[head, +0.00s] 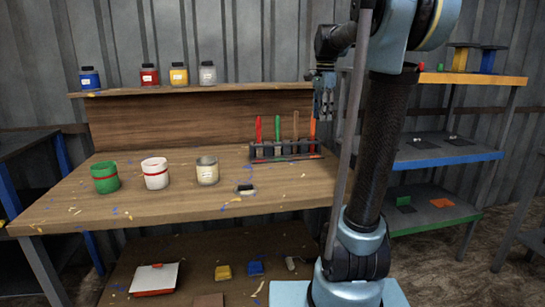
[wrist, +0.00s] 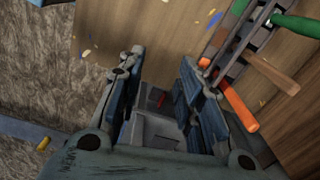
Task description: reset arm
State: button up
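My gripper (head: 323,104) hangs from my raised arm, pointing down, above the right end of the wooden workbench (head: 225,205) in the head view. In the wrist view my gripper (wrist: 160,75) has its two fingers well apart, with nothing between them. The tool rack (head: 285,151) with upright coloured handles stands at the back right of the bench, just left of and below my gripper. In the wrist view the rack (wrist: 232,40) lies to the right of the fingers, and an orange handle (wrist: 240,108) appears close beside the right finger. I cannot tell whether they touch.
A green cup (head: 105,178), a white cup (head: 156,174) and a glass jar (head: 207,171) stand on the bench. Several small jars line the shelf (head: 200,89) behind. A shelving unit (head: 450,158) stands at the right. The bench front is mostly clear.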

jog(key=s+f+n+t, duration=0.1)
jog(key=s+f+n, duration=1.2)
jog(key=s+f, duration=1.5)
jog(key=shift+s+f+n+t, duration=0.3)
jog(key=shift+s+n+t, duration=0.1)
jog(key=shift+s, duration=0.65)
